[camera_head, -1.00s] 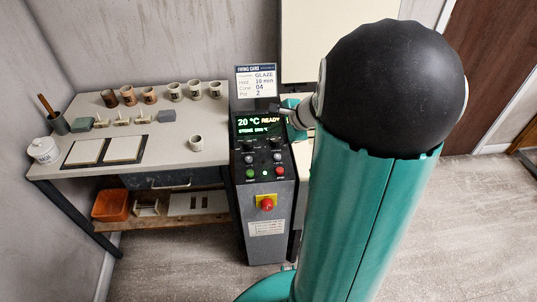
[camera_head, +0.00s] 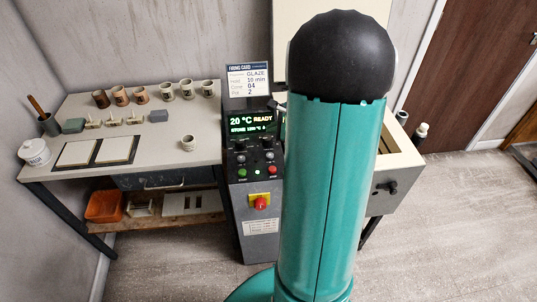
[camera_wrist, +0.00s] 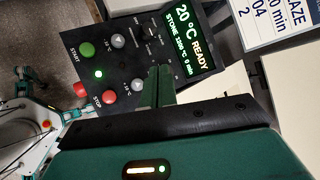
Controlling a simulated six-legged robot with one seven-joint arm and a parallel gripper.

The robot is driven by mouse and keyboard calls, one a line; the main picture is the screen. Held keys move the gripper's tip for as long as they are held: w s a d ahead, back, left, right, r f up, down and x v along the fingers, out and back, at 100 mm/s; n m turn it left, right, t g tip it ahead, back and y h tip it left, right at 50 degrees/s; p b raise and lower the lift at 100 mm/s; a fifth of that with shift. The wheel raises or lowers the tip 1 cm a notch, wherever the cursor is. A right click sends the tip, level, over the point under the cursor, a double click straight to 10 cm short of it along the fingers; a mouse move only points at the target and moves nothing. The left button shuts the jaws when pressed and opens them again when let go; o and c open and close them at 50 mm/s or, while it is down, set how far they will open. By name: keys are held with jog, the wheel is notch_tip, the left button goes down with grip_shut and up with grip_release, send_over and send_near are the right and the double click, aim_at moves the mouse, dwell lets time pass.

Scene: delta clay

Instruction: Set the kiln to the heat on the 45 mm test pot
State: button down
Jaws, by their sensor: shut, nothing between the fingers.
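The kiln control box (camera_head: 259,190) stands right of the workbench. Its display (camera_wrist: 192,40) reads 20 °C READY, with a line starting STONE that seems to say 1200 °C, 0 min. Below are a green START button (camera_wrist: 87,49), a red STOP button (camera_wrist: 109,97), small grey buttons and dark knobs. The firing card (camera_head: 248,80) reads GLAZE, 10 min, cone 04, pot 2.
A pale box with a dark knob (camera_head: 391,187) stands right of my arm. A red emergency knob (camera_head: 261,202) sits on the control box front.

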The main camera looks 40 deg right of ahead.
aim_at(273, 156)
jog(key=shift+f, duration=4.35)
jog(key=shift+f, duration=0.45)
jog(key=shift+f, duration=0.45)
jog(key=shift+r, duration=0.9)
jog(key=shift+r, duration=2.5)
